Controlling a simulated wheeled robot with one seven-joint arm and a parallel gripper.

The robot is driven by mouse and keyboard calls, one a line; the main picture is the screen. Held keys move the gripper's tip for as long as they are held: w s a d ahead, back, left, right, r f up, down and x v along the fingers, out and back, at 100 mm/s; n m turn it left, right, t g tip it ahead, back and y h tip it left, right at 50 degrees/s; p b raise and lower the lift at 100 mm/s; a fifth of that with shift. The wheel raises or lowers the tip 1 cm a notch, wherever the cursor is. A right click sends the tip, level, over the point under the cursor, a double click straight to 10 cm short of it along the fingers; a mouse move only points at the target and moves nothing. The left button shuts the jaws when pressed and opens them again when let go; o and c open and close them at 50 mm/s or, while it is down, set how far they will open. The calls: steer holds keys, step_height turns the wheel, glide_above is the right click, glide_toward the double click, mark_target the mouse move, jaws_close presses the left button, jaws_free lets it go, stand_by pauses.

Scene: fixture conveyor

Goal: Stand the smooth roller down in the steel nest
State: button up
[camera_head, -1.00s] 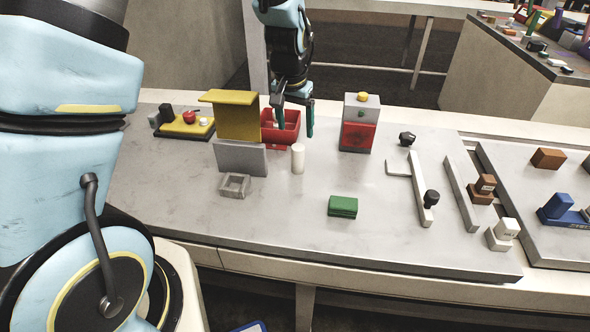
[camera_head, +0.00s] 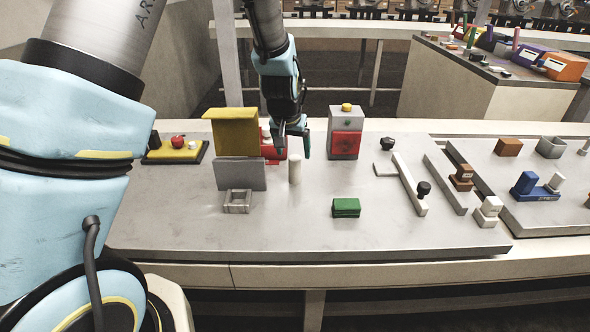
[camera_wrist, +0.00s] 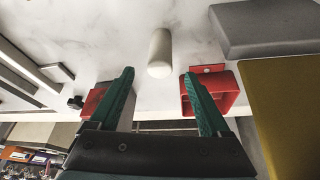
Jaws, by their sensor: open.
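The smooth roller (camera_head: 295,169) is a plain white cylinder standing upright on the grey table, right of a grey upright plate. In the wrist view the roller (camera_wrist: 160,54) lies beyond my open fingertips, between their lines. The steel nest (camera_head: 237,201) is a small square grey frame with an open middle, in front of the plate and left of the roller; it looks empty. My gripper (camera_head: 291,146) is open, with green fingers, above and just behind the roller. In the wrist view my gripper (camera_wrist: 160,78) holds nothing.
The grey plate (camera_head: 241,174) and yellow hood (camera_head: 233,132) stand close to the roller's left. A red bin (camera_head: 270,150) is behind it. A red-fronted box (camera_head: 345,138) stands at right and a green block (camera_head: 346,207) in front. The table's front middle is clear.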

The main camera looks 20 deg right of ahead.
mark_target(295, 157)
steer(key=shift+p+x, duration=0.95)
steer(key=shift+x, duration=1.7)
steer(key=shift+w+d+r, duration=0.1)
jaws_close()
